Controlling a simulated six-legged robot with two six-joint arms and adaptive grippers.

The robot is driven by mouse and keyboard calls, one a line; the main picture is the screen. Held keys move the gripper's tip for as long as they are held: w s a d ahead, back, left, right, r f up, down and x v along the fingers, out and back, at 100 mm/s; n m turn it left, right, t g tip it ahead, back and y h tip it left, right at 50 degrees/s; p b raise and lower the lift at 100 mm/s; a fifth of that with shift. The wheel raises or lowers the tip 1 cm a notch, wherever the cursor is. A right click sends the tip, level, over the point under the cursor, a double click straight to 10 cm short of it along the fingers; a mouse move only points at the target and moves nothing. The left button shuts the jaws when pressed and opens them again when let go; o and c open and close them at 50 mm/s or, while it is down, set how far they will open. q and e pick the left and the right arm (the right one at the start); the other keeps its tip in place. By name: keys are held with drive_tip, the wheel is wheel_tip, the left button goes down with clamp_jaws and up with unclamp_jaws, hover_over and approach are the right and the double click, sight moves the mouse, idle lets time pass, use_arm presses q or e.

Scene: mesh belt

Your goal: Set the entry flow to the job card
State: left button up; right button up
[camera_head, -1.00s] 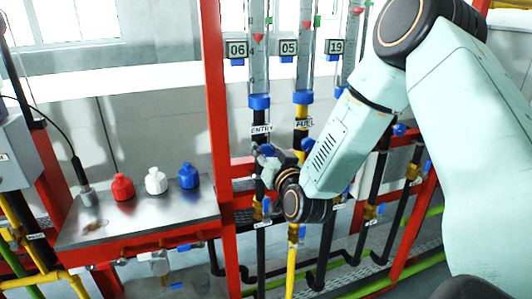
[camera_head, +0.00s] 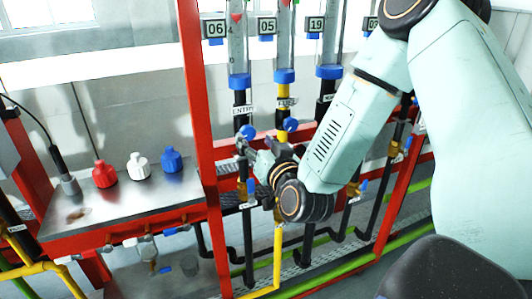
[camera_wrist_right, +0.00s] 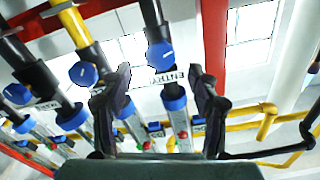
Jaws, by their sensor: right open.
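The entry flow tube (camera_head: 239,55) stands upright on the rack, with a blue collar and an ENTRY label (camera_head: 244,109) below it. The blue entry knob (camera_head: 247,131) is just under that label. My right gripper (camera_head: 243,149) is close below the knob in the head view. In the right wrist view the right gripper (camera_wrist_right: 158,100) is open, its fingers apart and nothing between them; the entry knob (camera_wrist_right: 160,54) and the ENTRY label (camera_wrist_right: 168,76) lie beyond the fingertips. A tag reading 06 (camera_head: 214,29) hangs beside the entry tube. My left gripper is out of view.
The fuel tube (camera_head: 285,40) and its blue knob (camera_head: 290,124) stand close on the right, with more tubes beyond. A red post (camera_head: 196,120) is just left of the entry pipe. A metal shelf (camera_head: 125,205) holds red, white and blue bottles.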

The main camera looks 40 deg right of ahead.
drive_tip(key=v, duration=0.6)
drive_tip(key=shift+s, duration=0.15)
idle(0.3)
drive_tip(key=s+a+f+n+g+y+b, duration=0.1)
drive_tip(key=s+a+f+g+y+b, duration=0.15)
drive_tip(key=f, duration=0.55)
drive_tip(key=s+a+f+g+y+b, duration=0.1)
drive_tip(key=s+a+f+g, duration=0.2)
drive_tip(key=f, duration=0.5)
drive_tip(key=s+a+f+n+g+y+b, duration=0.15)
drive_tip(key=f+g, duration=0.25)
drive_tip(key=f, duration=0.4)
drive_tip(key=s+a+f+n+g+b, duration=0.1)
drive_tip(key=s+f+g+b, duration=0.3)
drive_tip(key=s+f, duration=0.6)
drive_tip(key=s+a+f+n+g+b, duration=0.2)
drive_tip(key=s+a+f+g+b, duration=0.1)
drive_tip(key=s+f, duration=0.8)
wheel_tip(320, 180, down, 2)
drive_tip(key=shift+s+f+g+h+b, duration=0.1)
drive_tip(key=shift+s+g+h+b, duration=0.3)
drive_tip(key=shift+b, duration=0.55)
drive_tip(key=shift+w, duration=0.15)
